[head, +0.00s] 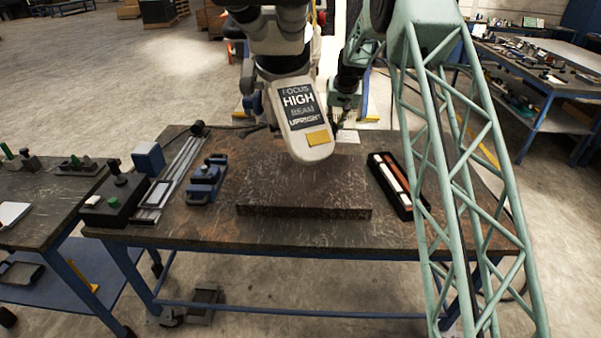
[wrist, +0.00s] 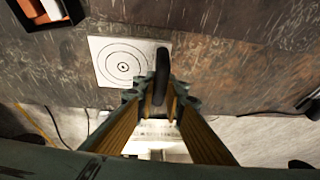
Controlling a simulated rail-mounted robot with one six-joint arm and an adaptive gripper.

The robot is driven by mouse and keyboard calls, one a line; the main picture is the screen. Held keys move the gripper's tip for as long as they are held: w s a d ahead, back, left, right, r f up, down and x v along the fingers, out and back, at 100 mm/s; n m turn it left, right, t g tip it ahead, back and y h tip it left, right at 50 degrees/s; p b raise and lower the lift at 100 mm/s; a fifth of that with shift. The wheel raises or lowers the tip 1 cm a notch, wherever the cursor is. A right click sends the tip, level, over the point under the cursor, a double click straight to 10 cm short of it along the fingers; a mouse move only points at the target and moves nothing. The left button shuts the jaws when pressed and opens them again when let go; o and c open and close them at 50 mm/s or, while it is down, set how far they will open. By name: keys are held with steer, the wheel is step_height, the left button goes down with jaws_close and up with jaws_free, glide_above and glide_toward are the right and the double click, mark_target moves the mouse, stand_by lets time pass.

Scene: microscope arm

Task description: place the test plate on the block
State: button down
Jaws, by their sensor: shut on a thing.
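The test plate is a white square with concentric black rings, seen in the wrist view (wrist: 105,55). A dark upright handle (wrist: 162,62) stands at its right side, and my gripper (wrist: 160,98) is shut on it. In the head view a small white patch, apparently the plate (head: 347,136), shows behind the block, near the table's back edge, below my gripper (head: 345,112). I cannot tell whether the plate touches the table. The block (head: 300,197) is a wide, low dark stone slab in the middle of the table. Its visible top is bare.
The microscope head (head: 305,120) hangs over the block's back part. A black tray (head: 404,210) with white and orange pieces lies right of the block. A blue fixture (head: 206,180) stands left. My green lattice arm passes in front on the right.

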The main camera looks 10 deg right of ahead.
steer(key=shift+w+d, duration=0.3)
steer(key=shift+w, duration=0.2)
steer(key=shift+f+b, duration=0.45)
steer(key=shift+f, duration=2)
steer(key=shift+f, duration=0.15)
steer(key=shift+f+b, duration=0.45)
steer(key=shift+f, duration=1.9)
steer(key=c, duration=2.7)
jaws_free()
steer(key=shift+f, duration=0.1)
